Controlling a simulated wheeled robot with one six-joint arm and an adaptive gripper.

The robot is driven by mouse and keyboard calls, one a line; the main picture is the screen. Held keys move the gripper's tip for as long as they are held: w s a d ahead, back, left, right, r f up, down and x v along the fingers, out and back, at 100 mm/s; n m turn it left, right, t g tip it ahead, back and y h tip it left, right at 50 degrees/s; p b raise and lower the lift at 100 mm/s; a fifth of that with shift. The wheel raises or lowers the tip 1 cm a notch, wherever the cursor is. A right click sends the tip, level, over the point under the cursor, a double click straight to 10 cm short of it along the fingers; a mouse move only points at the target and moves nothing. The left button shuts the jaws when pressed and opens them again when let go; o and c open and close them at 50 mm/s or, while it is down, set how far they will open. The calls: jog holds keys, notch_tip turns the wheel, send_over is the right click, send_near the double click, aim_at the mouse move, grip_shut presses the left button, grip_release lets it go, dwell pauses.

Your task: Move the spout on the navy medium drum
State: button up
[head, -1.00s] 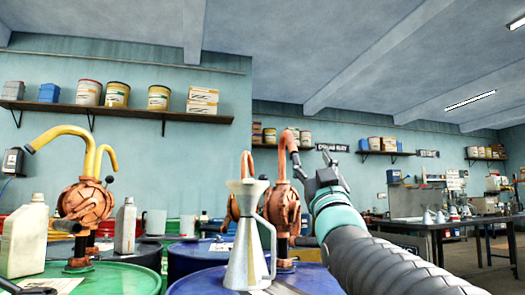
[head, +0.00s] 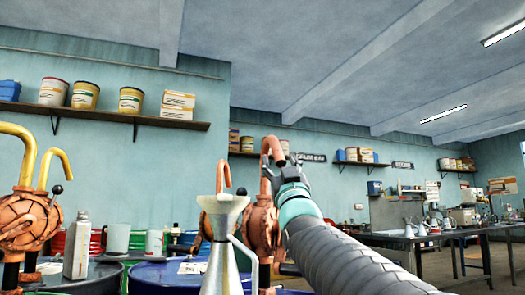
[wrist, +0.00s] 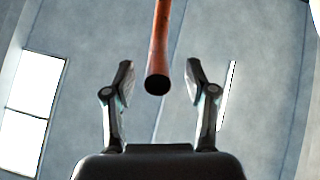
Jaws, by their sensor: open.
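A copper-orange pump (head: 262,225) with a curved orange spout (head: 271,148) stands behind the funnel, above a navy drum (head: 165,278) whose top shows at the bottom edge. My gripper (head: 284,163) is at the right of the spout's bent end in the head view. In the wrist view my gripper (wrist: 159,78) is open, with one finger on each side of the spout's round, dark open end (wrist: 158,84). Gaps show between the spout and both fingers. The pump's base is hidden behind the funnel and my arm.
A metal funnel jug (head: 222,250) stands close in front of the pump. A second orange spout (head: 223,175) rises behind it. Pumps with yellow spouts (head: 25,150) and a grey bottle (head: 78,245) are at left. Benches (head: 420,240) stand far right.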

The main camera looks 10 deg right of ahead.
aim_at(276, 149)
jog(key=p+x, duration=0.1)
jog(key=x, duration=0.5)
jog(key=shift+w+p, duration=0.1)
jog(key=shift+p, duration=0.25)
grip_shut()
